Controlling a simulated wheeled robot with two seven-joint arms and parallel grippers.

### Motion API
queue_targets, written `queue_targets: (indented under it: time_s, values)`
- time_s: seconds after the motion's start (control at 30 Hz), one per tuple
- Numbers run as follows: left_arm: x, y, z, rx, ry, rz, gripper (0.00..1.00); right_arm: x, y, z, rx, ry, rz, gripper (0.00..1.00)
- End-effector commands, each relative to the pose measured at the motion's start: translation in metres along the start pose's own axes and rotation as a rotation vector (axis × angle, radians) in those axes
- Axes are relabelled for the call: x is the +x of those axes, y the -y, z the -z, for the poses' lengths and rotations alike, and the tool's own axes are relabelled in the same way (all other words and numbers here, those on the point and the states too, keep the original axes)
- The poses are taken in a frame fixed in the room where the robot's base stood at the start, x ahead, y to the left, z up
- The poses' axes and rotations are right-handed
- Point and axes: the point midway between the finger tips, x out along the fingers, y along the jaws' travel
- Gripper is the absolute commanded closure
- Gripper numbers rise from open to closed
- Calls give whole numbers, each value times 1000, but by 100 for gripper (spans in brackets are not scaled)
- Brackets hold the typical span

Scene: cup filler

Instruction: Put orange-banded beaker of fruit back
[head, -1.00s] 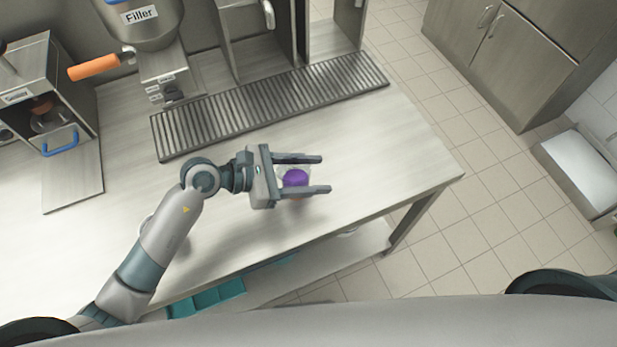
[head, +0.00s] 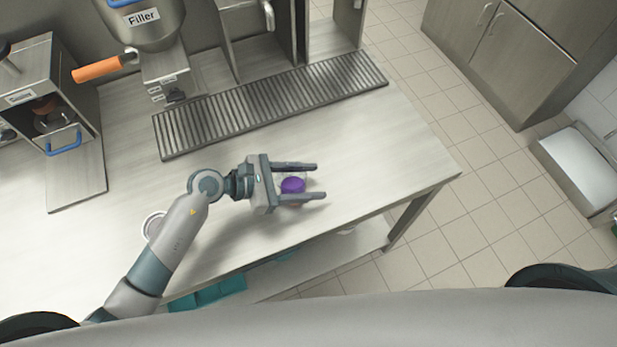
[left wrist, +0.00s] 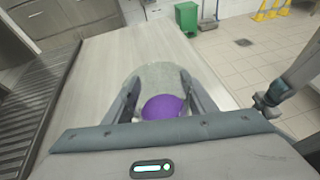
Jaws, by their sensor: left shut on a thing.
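My left gripper (head: 296,182) is shut on a clear beaker (left wrist: 163,75) with purple contents (head: 292,186). The beaker is between the two fingers, over the front part of the steel counter (head: 375,150). The purple contents (left wrist: 164,107) also show in the left wrist view, low between the fingers (left wrist: 163,90). The beaker's band is hard to make out; only a small reddish trace shows under the lower finger in the head view. I cannot tell whether the beaker touches the counter.
A dark slatted drain grate (head: 270,105) runs along the counter's back. The filler (head: 145,25) with an orange handle (head: 98,69) stands back left. A white round item (head: 153,226) lies beside my left arm. Teal bins (head: 210,292) sit on the shelf below. The counter's right side is clear.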

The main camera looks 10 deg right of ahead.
Motion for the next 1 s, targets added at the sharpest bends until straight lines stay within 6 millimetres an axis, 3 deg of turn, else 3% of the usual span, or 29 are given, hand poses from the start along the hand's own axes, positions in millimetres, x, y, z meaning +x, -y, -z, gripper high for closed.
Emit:
queue_targets:
  time_s: [0.3,0.33,0.4,0.87,1.0]
  values:
    - [2,0,3,1,1,0,77,4,0,0,0,0,0,69]
    - [1,0,2,1,0,0,44,3,0,0,0,0,0,69]
    - [1,0,2,0,0,0,30,3,0,0,0,0,0,69]
    - [-1,0,-1,0,0,0,30,0,-2,0,-1,1,-2,69]
    - [-14,-1,2,2,0,-1,30,7,-3,-1,-1,1,-3,69]
